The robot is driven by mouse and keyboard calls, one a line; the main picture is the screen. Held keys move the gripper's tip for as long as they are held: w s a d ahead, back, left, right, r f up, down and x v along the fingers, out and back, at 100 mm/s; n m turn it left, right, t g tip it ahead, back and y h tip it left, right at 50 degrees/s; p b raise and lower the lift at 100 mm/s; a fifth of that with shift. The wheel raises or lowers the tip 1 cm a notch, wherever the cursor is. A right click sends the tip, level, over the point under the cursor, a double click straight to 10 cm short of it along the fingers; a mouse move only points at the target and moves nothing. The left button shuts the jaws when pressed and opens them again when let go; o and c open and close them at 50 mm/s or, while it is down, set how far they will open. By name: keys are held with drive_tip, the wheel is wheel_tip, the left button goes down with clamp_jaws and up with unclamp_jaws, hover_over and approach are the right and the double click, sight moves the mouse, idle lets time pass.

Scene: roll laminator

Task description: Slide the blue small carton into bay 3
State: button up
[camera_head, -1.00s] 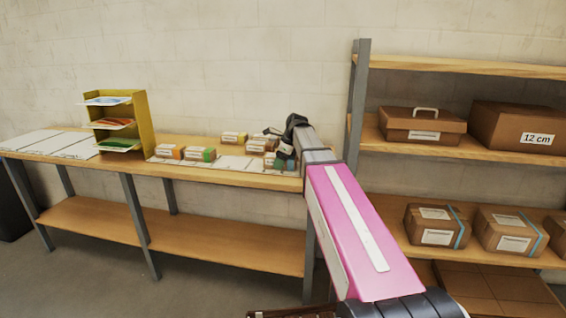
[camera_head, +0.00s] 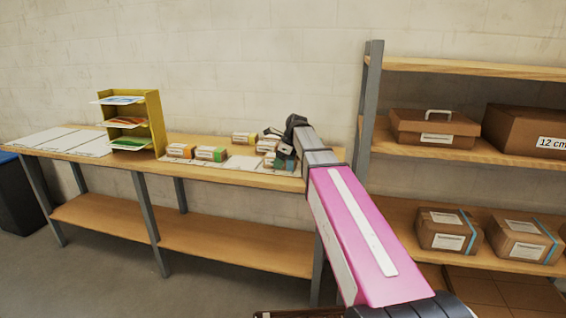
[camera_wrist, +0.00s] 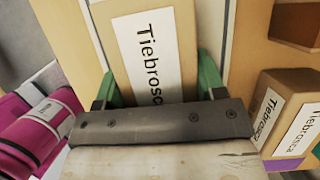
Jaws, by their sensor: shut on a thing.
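My gripper (camera_head: 281,160) is low over the right end of the table. In the wrist view its green fingers (camera_wrist: 157,85) are shut on a brown carton (camera_wrist: 146,35) with a white "Tiebrosca" label. No blue shows on the held carton, so its colour cannot be told. In the head view my gripper mostly hides it. White marked areas (camera_head: 242,163) lie on the table left of my gripper. Which one is bay 3 cannot be read.
Small cartons with orange (camera_head: 180,150), green (camera_head: 211,153) and yellow (camera_head: 244,138) sides stand left of my gripper. A purple-edged carton (camera_wrist: 290,115) is close on the right in the wrist view. A yellow tray rack (camera_head: 152,118) stands farther left; a metal shelf post (camera_head: 368,110) is right.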

sight(240, 162)
drive_tip(key=shift+w+a, duration=0.9)
drive_tip(key=shift+a, duration=1.75)
drive_tip(key=shift+w+a, duration=0.9)
drive_tip(key=shift+a, duration=1.75)
drive_tip(key=shift+w+a, duration=0.9)
drive_tip(key=shift+a, duration=1.75)
drive_tip(key=o, duration=1.2)
drive_tip(key=shift+r, duration=0.15)
drive_tip(key=shift+r, duration=2.85)
